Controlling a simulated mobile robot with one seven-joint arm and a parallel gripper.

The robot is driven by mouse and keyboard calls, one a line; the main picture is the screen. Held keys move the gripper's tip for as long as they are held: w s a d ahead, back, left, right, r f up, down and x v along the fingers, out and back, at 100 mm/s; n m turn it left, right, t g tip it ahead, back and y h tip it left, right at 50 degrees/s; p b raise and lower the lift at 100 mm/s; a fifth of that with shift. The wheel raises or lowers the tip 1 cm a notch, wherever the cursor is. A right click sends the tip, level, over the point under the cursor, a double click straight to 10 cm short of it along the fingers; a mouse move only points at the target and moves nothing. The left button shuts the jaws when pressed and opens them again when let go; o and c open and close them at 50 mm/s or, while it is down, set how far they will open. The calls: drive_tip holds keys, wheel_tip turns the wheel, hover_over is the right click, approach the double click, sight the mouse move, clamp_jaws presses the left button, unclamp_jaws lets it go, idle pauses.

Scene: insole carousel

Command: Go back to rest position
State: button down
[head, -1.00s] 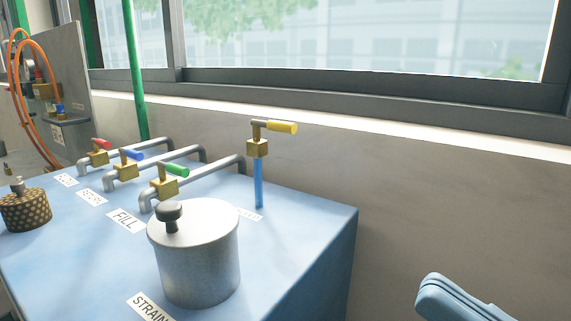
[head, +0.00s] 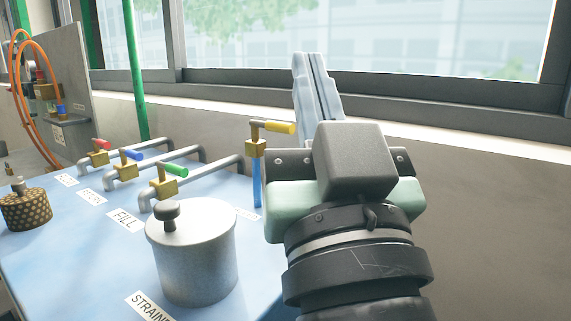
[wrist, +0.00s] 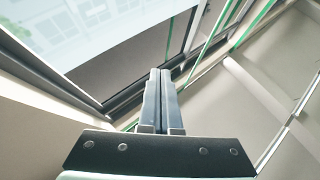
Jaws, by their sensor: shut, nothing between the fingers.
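My gripper (head: 316,85) stands upright at the right of centre in the head view, above and in front of the blue cabinet's right end. Its two pale blue fingers point up against the window and lie side by side, shut and empty. In the wrist view my gripper (wrist: 157,85) shows the fingers together, with nothing between them. The wrist hides the cabinet's right edge and part of the wall in the head view. The yellow-handled valve (head: 257,145) on a blue pipe shows just left of my gripper, close to it in the picture.
On the blue cabinet (head: 75,245) stand a grey lidded strainer pot (head: 195,260), pipes with red, blue and green (head: 175,169) valve handles, and a perforated brass cylinder (head: 25,210). A green pole (head: 137,80) rises behind. Free room shows right of my arm before the wall (head: 490,210).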

drive_tip(key=s+a+r+t+h, duration=0.2)
drive_tip(key=s+r+t, duration=0.1)
drive_tip(key=s+r, duration=0.15)
wheel_tip(320, 180, up, 28)
drive_tip(key=m+p, duration=0.1)
drive_tip(key=p, duration=2.7)
drive_tip(key=shift+h, duration=0.3)
